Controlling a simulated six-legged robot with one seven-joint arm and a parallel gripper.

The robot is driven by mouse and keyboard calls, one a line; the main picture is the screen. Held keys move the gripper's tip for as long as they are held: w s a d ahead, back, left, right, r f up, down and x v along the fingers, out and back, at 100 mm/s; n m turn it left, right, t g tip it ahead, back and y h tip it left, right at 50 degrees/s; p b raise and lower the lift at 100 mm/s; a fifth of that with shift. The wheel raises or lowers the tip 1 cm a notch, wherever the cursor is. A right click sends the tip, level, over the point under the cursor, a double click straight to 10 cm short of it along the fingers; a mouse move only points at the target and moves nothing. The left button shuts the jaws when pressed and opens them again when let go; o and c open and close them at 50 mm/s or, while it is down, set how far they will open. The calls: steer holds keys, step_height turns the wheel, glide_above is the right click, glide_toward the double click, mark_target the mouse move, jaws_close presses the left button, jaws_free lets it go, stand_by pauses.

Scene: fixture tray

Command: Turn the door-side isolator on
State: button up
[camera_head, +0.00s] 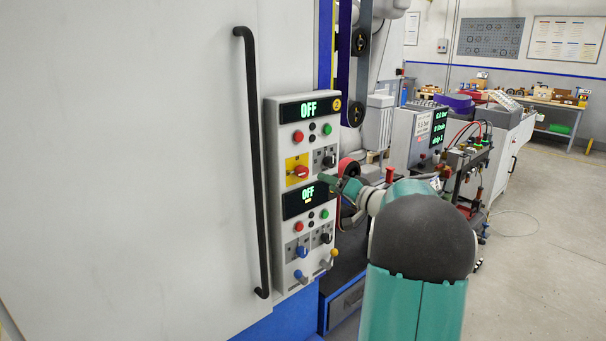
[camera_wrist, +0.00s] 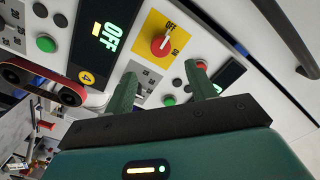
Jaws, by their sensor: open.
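The red rotary isolator knob sits on a yellow plate on the door-side column of the panel, in the head view (camera_head: 298,171) and the wrist view (camera_wrist: 162,44). Its plate carries OFF and ON marks, and the white line on the knob seems to point towards OFF. My gripper (camera_head: 335,184) is in front of the panel, right of the knob in the head view. In the wrist view my gripper (camera_wrist: 162,70) is open and empty, its fingers apart, with the knob beyond the gap. No contact shows. The upper display (camera_head: 307,108) and lower display (camera_head: 302,201) read OFF.
A long black door handle (camera_head: 255,160) runs beside the panel. Red and green buttons, a black selector (camera_head: 325,157) and a lower blue knob (camera_head: 301,251) are close by. A cluttered bench unit (camera_head: 467,165) stands right; open floor (camera_head: 545,230) lies beyond.

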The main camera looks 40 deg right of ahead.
mark_target(305, 173)
steer(key=w, duration=1)
steer(key=shift+w+a, duration=0.35)
steer(key=shift+a, duration=0.05)
steer(key=c, duration=1)
